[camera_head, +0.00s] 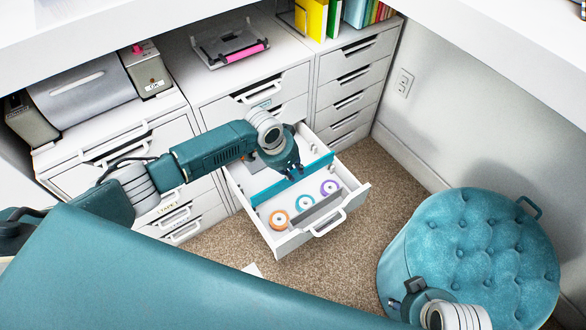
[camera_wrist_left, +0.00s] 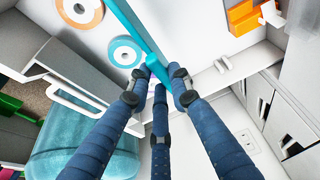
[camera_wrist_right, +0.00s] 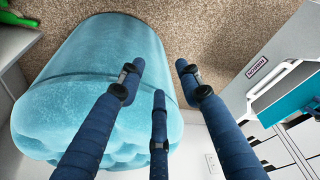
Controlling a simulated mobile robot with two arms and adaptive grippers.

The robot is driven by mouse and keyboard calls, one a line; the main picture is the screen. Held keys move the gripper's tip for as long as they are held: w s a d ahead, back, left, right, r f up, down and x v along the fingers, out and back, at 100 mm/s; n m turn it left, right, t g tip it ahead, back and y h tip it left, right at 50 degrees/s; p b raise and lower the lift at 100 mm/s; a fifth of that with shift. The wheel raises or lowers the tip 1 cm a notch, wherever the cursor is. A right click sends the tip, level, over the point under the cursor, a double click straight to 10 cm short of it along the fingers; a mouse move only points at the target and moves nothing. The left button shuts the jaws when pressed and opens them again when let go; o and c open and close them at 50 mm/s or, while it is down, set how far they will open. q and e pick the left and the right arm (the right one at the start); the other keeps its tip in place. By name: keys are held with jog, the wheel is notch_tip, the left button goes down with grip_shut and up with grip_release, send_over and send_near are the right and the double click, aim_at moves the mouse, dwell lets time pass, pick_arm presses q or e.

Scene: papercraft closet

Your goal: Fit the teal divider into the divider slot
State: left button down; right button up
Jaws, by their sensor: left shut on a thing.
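The teal divider (camera_head: 265,192) is a long thin panel lying across the open white drawer (camera_head: 288,243), behind the tape rolls. In the left wrist view the divider (camera_wrist_left: 143,32) runs down between my fingers. My left gripper (camera_head: 293,173) is shut on the divider near its middle; it also shows in the left wrist view (camera_wrist_left: 162,76). The gripper hides part of the divider, and I cannot tell whether its ends sit in the slot. My right gripper (camera_wrist_right: 160,68) is open and empty beside the teal ottoman (camera_head: 480,250).
Orange (camera_head: 279,220), blue (camera_head: 305,203) and purple (camera_head: 330,187) rolls lie in the drawer's front part by a grey strip (camera_head: 321,208). White cabinets (camera_head: 345,85) stand behind. Carpet (camera_head: 385,165) is free between drawer and ottoman.

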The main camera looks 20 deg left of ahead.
pick_arm(q)
jog(key=shift+f, duration=0.35)
pick_arm(e)
jog(key=shift+s+r, duration=0.1)
jog(key=shift+r, duration=0.55)
pick_arm(q)
jog(key=shift+p, duration=0.3)
pick_arm(e)
jog(key=shift+x, duration=1.3)
jog(key=shift+s+f, duration=0.1)
jog(key=shift+a, duration=0.1)
